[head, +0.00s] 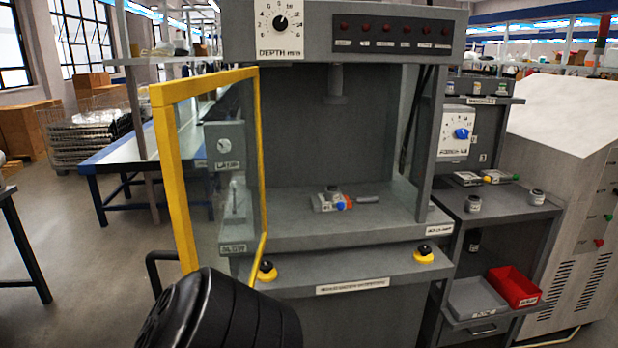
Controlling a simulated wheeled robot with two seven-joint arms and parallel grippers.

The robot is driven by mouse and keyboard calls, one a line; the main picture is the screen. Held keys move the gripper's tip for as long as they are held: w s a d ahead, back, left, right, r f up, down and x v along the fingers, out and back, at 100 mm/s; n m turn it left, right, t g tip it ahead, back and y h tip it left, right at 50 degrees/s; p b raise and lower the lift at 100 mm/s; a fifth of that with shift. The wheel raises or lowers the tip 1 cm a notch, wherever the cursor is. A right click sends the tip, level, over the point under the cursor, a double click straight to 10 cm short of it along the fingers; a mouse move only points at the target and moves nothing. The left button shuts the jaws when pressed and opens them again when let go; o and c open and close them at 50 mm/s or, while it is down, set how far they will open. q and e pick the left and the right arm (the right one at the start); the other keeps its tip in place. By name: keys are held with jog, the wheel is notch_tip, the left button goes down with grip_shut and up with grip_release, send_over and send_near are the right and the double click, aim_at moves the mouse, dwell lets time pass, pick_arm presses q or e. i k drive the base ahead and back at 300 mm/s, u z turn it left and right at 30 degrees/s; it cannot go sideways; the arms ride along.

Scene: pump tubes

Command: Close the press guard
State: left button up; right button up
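The press guard (173,180) is a clear panel in a yellow frame, standing open at the left of the grey press (335,250). It is swung out toward me, its far upright at the press's left side, so the press front is uncovered. A black bar handle (150,268) sits at the guard's near edge, low down. My black arm link rises from the bottom edge in front of the guard's lower corner and hides part of it. Neither gripper shows.
A small fixture with a blue knob (326,203) sits on the press bed under the ram (335,85). Yellow-based black buttons (264,271) (424,253) stand on the front ledge. A side shelf at right holds a red bin (514,287). Floor at left is open.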

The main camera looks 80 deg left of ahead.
aim_at(162, 95)
jog(key=k, duration=1.25)
jog(key=u, duration=1.95)
jog(key=i, duration=1)
jog(key=u, duration=0.05)
jog(key=k, duration=0.95)
jog(key=z, duration=0.75)
